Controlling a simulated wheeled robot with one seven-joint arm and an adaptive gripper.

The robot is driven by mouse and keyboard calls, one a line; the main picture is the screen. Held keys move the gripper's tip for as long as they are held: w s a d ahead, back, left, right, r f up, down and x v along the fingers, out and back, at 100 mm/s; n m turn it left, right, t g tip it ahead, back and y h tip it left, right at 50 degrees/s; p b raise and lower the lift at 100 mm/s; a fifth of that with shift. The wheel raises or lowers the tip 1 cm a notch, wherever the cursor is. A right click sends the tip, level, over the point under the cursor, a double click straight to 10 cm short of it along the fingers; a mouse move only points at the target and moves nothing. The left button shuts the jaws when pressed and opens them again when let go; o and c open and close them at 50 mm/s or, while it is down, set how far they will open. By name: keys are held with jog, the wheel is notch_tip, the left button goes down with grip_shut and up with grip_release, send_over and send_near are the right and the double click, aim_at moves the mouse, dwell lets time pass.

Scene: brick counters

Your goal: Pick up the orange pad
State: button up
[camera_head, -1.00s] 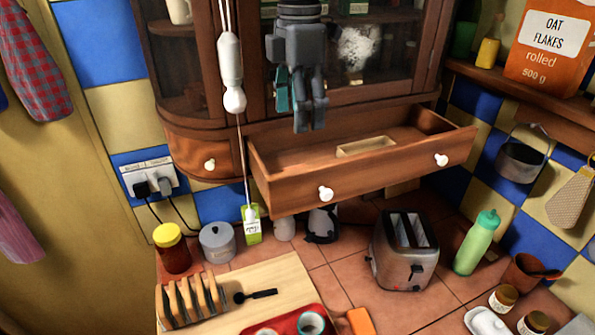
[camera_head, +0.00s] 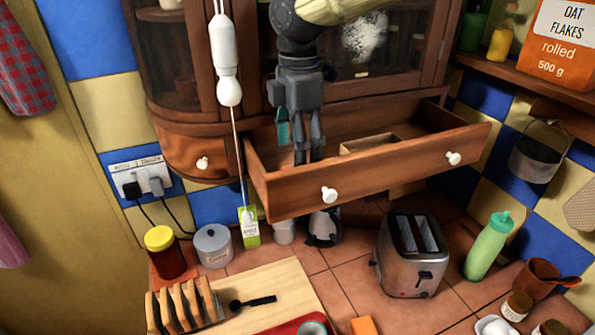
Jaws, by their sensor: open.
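An orange pad (camera_head: 363,326) lies on the tiled counter at the bottom edge of the view, right of the red tray, and is partly cut off by the frame. My gripper (camera_head: 308,150) points down over the left part of the open wooden drawer (camera_head: 400,178), far above and behind the orange pad. Its jaws are open, and I see nothing between them. The fingertips are at or inside the drawer opening; their exact depth is hard to tell.
A toaster (camera_head: 411,258) and a green bottle (camera_head: 487,246) stand right of centre. A toast rack (camera_head: 183,306) sits on a wooden board (camera_head: 285,285) near the red tray (camera_head: 296,325). A white hanging cord device (camera_head: 226,60) is left of my gripper.

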jog(key=shift+s+f+p, duration=0.1)
jog(key=shift+f+p, duration=0.2)
jog(key=f+p, duration=0.1)
jog(key=f, duration=0.1)
jog(key=f+p, duration=0.1)
jog(key=f, duration=0.1)
jog(key=shift+w+a, duration=0.1)
jog(key=shift+w, duration=0.3)
jog(key=shift+s+f, duration=0.1)
jog(key=shift+f, duration=0.25)
jog(key=c, duration=0.9)
